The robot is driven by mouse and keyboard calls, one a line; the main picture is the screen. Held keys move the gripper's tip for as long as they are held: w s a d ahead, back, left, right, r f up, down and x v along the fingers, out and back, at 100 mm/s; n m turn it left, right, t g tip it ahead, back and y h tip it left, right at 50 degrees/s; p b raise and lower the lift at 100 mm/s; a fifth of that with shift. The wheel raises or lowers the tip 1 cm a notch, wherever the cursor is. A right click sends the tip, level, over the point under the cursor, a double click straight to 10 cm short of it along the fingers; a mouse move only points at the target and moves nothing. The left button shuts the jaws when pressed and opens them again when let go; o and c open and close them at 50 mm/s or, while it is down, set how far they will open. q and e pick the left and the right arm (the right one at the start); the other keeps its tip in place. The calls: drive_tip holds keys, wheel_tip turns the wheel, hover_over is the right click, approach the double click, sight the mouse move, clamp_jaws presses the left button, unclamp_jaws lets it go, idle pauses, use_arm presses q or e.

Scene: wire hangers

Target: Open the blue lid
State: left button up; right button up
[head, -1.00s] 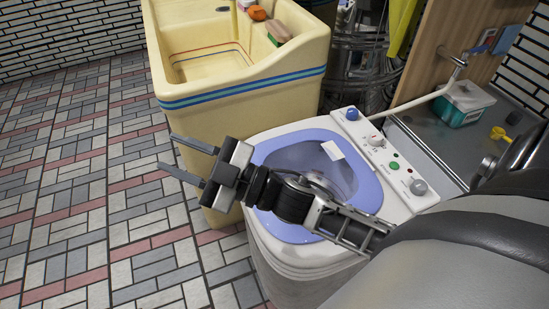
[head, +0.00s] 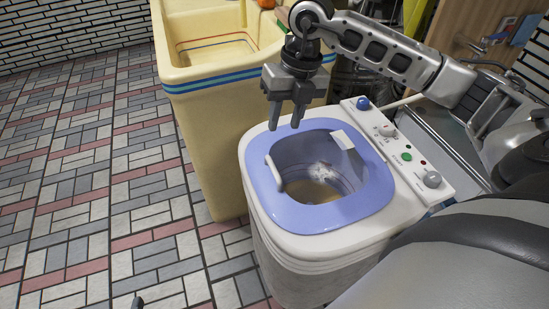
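The blue lid (head: 262,194) is a rounded square frame lying flat over the top of the white washing machine (head: 300,268). The drum shows through its middle. A white handle (head: 275,174) stands at its left side, and a white block (head: 343,140) sits at its far right edge. My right gripper (head: 286,122) points down over the lid's far left edge, with a gap between its fingers and nothing in them. Contact with the lid cannot be told. A small dark tip (head: 137,303) at the bottom edge may be my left gripper; the remainder is out of frame.
A yellow sink (head: 205,105) stands close behind the machine. The control panel (head: 400,150) with its knobs runs along the machine's right side, beside a grey counter (head: 440,150). The tiled floor (head: 110,190) on the left is clear.

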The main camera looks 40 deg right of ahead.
sight(273, 165)
drive_tip(key=f, duration=0.3)
drive_tip(key=a+f, duration=0.1)
drive_tip(key=f, duration=0.3)
drive_tip(key=a+f, duration=0.1)
drive_tip(key=f, duration=0.3)
drive_tip(key=shift+w+a+f+b, duration=0.15)
drive_tip(key=shift+w+f+b, duration=0.1)
drive_tip(key=shift+b, duration=0.15)
drive_tip(key=shift+r, duration=0.15)
clamp_jaws()
